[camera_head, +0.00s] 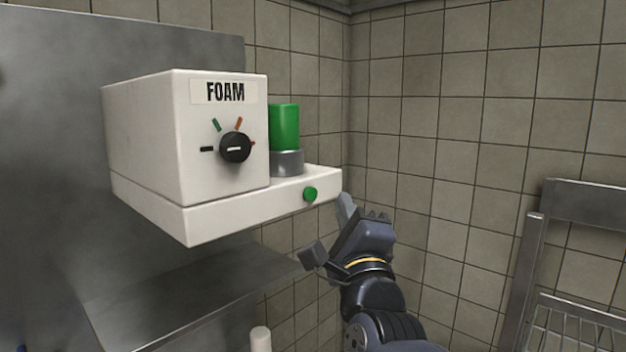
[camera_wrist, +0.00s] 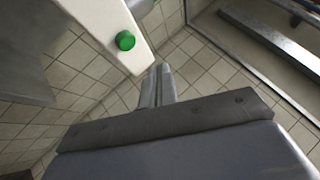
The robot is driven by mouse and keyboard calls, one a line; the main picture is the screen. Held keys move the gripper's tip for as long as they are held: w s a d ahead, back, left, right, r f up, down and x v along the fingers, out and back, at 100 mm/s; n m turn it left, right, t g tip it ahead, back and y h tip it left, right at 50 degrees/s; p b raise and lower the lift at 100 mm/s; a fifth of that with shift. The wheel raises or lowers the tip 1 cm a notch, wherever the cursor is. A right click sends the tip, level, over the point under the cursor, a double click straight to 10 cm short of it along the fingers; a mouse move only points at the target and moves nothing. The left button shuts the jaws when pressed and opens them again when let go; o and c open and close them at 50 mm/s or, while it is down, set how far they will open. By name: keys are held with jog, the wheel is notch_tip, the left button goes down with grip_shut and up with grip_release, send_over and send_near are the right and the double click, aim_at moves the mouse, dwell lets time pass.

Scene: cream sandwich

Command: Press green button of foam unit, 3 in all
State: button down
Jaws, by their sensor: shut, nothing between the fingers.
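The white foam unit (camera_head: 150,140) is on the metal wall panel at the left, with a "FOAM" label and a black dial on its front. Its round green button (camera_head: 310,194) sits on the front edge of the base ledge. A green cylinder (camera_head: 285,127) stands on a grey collar on that ledge. My gripper (camera_head: 345,206) is shut and empty, just right of and slightly below the button, apart from it. In the wrist view the green button (camera_wrist: 125,41) lies up and left of my closed fingertips (camera_wrist: 159,72), with a gap between them.
A metal shelf (camera_head: 190,295) juts out below the unit. A white rounded post (camera_head: 261,338) shows at the bottom. A metal rack (camera_head: 575,205) stands at the right.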

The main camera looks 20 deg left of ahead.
aim_at(311, 194)
jog(key=shift+w+a, duration=0.35)
jog(key=shift+a, duration=0.45)
jog(key=shift+w+a, duration=0.3)
jog(key=shift+a, duration=0.5)
jog(key=shift+a+b, duration=0.1)
jog(key=shift+b, duration=0.3)
dwell(0.5)
jog(key=shift+w+a, duration=0.15)
jog(key=shift+a, duration=0.1)
jog(key=shift+w+a+b, duration=0.15)
jog(key=shift+a+b, duration=0.15)
jog(key=shift+a, duration=0.1)
dwell(0.7)
dwell(0.3)
jog(key=shift+s+d+b, duration=0.3)
jog(key=shift+d+b, duration=0.45)
jog(key=shift+b, duration=0.1)
